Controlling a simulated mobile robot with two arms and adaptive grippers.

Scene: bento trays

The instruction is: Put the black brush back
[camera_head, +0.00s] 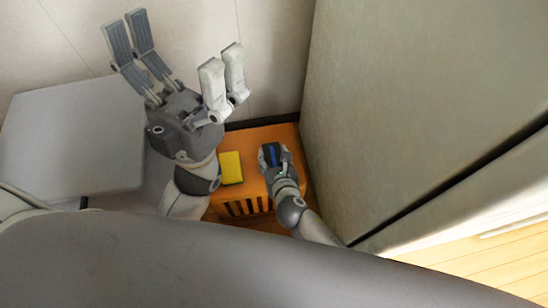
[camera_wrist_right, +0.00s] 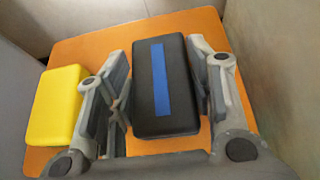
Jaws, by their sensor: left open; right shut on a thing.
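The black brush (camera_wrist_right: 173,114) is a dark block with a blue stripe along its top. It is between the fingers of my right gripper (camera_wrist_right: 163,98), which is shut on it. In the head view the brush (camera_head: 272,154) is small and partly covered by the right hand (camera_head: 276,164), over an orange surface (camera_head: 256,140). Whether the brush touches that surface I cannot tell. My left gripper (camera_head: 180,64) is open and empty, raised high at the upper left with its fingers spread.
A yellow block (camera_head: 231,168) lies on the orange surface left of the right gripper; it also shows in the right wrist view (camera_wrist_right: 52,105). A large grey-green cabinet (camera_head: 420,90) stands close on the right. A white box (camera_head: 70,140) is at the left. The wall is behind.

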